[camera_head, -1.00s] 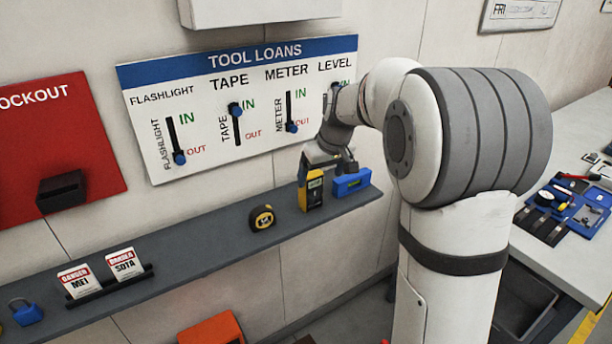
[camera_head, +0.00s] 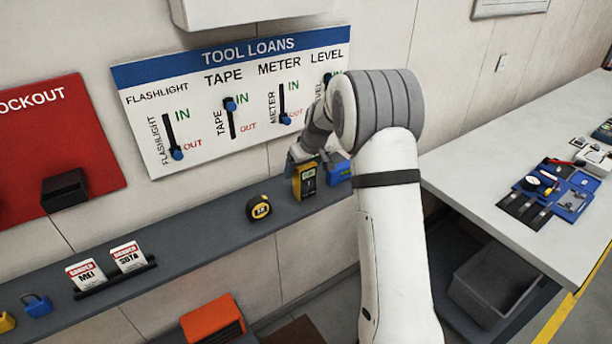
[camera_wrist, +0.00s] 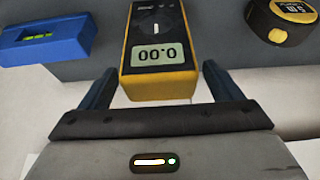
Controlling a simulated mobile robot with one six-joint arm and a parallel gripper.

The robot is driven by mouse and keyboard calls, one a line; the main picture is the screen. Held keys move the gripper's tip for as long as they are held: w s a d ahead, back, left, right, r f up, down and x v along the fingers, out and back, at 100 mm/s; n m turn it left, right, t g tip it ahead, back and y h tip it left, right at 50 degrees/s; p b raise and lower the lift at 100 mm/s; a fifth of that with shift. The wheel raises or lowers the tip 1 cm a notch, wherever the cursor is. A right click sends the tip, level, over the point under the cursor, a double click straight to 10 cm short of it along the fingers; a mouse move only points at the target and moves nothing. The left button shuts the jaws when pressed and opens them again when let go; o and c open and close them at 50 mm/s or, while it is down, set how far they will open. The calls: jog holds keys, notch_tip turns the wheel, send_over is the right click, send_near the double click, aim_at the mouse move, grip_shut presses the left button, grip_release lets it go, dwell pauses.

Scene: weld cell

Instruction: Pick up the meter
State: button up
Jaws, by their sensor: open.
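The meter (camera_head: 305,181) is yellow and black with a small display and stands on the grey shelf. In the wrist view the meter (camera_wrist: 158,60) shows upside down, its display reading 0.00. My gripper (camera_wrist: 160,85) is open, with one finger on each side of the meter's near end. Gaps show between the fingers and the meter, so it is not clasped. In the head view my gripper (camera_head: 312,157) is at the meter's top end, partly hidden by my arm and the meter.
A blue level (camera_head: 338,172) stands close right of the meter, and a yellow-black tape measure (camera_head: 259,208) sits to its left on the shelf (camera_head: 200,236). The tool loans board (camera_head: 235,100) is on the wall behind. A workbench (camera_head: 480,185) stands at the right.

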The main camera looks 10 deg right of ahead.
jog(key=shift+w+f, duration=0.15)
jog(key=shift+f, duration=0.25)
jog(key=shift+r, duration=0.1)
jog(key=c, duration=1.3)
